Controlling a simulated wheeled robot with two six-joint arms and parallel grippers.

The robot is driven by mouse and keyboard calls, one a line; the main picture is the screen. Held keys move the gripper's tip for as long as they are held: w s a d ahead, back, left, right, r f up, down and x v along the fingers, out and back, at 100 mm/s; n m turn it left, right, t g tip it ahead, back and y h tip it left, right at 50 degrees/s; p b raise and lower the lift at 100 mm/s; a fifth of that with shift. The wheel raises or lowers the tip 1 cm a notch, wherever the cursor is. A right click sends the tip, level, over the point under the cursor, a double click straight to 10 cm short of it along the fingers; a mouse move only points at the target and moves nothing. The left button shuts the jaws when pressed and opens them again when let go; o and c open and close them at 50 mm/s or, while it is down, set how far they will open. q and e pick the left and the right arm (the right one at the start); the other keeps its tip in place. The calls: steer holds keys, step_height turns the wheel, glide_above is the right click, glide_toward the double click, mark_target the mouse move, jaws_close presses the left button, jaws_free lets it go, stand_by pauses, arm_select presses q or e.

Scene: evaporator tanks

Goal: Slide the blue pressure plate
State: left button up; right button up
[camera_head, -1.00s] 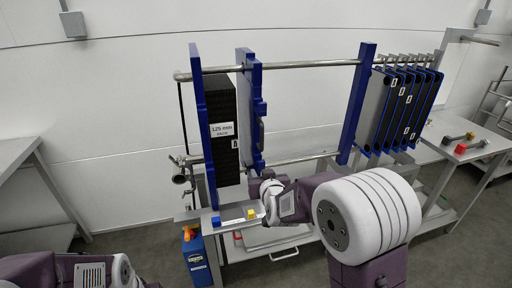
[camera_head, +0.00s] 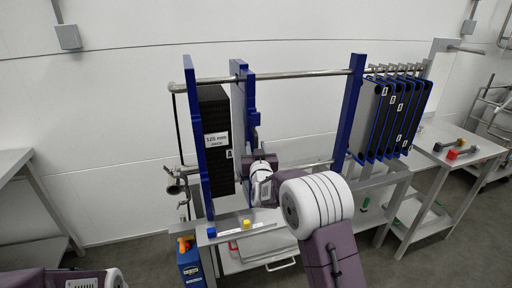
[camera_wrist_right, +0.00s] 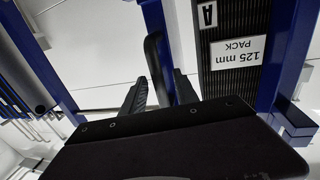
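The blue pressure plate (camera_head: 249,100) hangs upright from the top rail, just right of the black plate pack (camera_head: 216,115). It shows as a narrow blue strip in the right wrist view (camera_wrist_right: 154,16). A dark handle (camera_wrist_right: 154,60) stands out from it. My right gripper (camera_wrist_right: 160,92) is at this handle, one finger on each side, with space between the fingers. I cannot tell whether they touch it. In the head view the right wrist hides the plate's lower part. My left gripper is out of view; only part of its arm shows at the bottom left.
The blue end frame (camera_head: 196,130) stands left of the pack. A blue support (camera_head: 349,110) stands at the right, with several hanging plates (camera_head: 395,115) beyond it. The rails between pressure plate and support look clear. A side table (camera_head: 450,150) holds tools.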

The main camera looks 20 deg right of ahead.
jaws_close()
stand_by(1.4)
